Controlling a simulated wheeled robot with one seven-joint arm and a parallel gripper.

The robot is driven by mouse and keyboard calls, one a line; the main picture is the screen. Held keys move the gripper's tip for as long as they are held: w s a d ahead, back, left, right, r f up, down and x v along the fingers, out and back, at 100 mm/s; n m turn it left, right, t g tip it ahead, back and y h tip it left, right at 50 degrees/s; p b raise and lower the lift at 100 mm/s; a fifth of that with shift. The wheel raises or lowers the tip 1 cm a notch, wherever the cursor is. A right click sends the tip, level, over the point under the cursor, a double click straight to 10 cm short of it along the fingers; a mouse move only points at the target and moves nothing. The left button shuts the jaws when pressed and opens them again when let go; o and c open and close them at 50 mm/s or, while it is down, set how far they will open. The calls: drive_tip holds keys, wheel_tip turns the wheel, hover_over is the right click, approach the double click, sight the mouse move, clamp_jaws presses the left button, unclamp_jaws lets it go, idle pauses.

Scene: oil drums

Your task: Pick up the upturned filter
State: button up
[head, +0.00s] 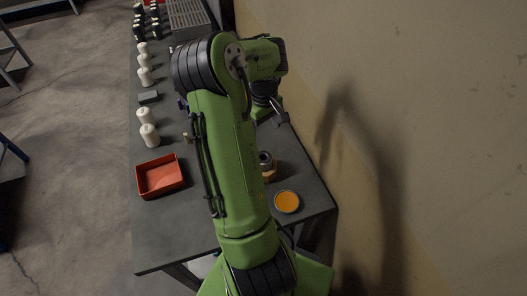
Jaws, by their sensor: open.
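My gripper (271,115) hangs near the right edge of the bench, by the wall. Its fingers are apart, with nothing seen between them. My arm partly hides this piece. Several white rounded cylinders stand along the bench's left side, one of them nearest the red tray (149,135). I cannot tell whether any of these is a filter.
A red open tray (160,190) sits on the dark bench (180,235) at left. A round tin with an orange top (287,201) is near the right edge. A small grey block (148,97) lies between the white cylinders. A grey slotted crate (188,18) stands at the far end. The wall borders the right side.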

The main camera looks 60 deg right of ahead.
hover_over(263, 160)
drive_tip(key=a, duration=0.1)
wheel_tip(263, 160, down, 4)
drive_tip(key=f, duration=0.6)
drive_tip(key=d+f, duration=0.1)
drive_tip(key=f, duration=0.3)
drive_tip(key=shift+f, duration=0.25)
drive_tip(key=shift+s+a, duration=0.1)
drive_tip(key=c, duration=1.3)
drive_tip(key=shift+c, duration=0.2)
wheel_tip(263, 160, up, 10)
